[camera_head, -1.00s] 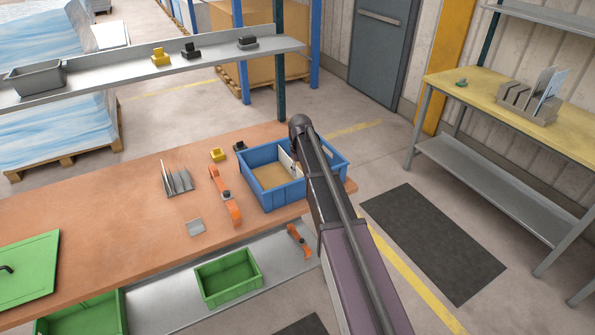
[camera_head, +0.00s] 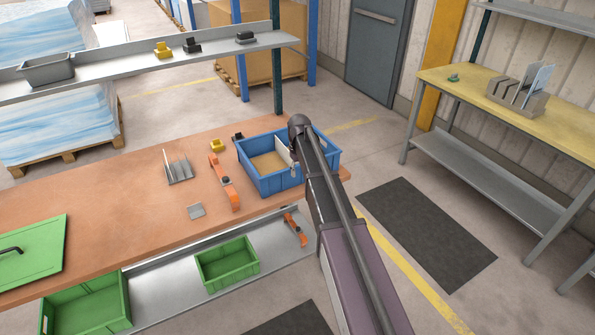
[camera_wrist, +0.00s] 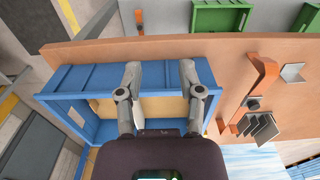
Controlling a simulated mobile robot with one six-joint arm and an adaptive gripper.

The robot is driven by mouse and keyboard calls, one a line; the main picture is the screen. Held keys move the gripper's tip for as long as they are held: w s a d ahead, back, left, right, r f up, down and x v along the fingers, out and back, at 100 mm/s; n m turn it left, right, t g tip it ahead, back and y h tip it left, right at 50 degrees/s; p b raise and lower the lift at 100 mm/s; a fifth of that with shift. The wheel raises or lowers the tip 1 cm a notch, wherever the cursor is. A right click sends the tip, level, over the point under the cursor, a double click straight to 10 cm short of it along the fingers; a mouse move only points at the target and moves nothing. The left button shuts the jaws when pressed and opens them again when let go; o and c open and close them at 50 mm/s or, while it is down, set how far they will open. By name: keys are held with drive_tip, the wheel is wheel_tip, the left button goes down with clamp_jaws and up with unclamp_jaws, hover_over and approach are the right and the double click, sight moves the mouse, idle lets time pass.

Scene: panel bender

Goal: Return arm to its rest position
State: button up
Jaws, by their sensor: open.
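My gripper (camera_wrist: 129,95) shows in the wrist view with its two grey fingers spread apart and nothing between the tips. It is above the blue bin (camera_wrist: 73,82), which stands on the brown workbench. In the head view my arm reaches up from the lower right, and its end is over the right part of the blue bin (camera_head: 262,188). The gripper fingers are mostly hidden there behind the arm. A white divider stands inside the bin, near the gripper.
The workbench (camera_head: 100,205) holds an orange clamp (camera_head: 222,183), a grey rack (camera_head: 178,172) and a yellow block (camera_head: 217,146). A shelf (camera_head: 130,72) runs above it. Green bins (camera_head: 227,263) sit below.

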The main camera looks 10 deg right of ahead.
idle(0.4)
drive_tip(key=s+f+m+b, duration=0.2)
drive_tip(key=s+m, duration=0.1)
drive_tip(key=s, duration=2.6)
drive_tip(key=shift+s+a+f, duration=0.15)
drive_tip(key=shift+a+f, duration=0.05)
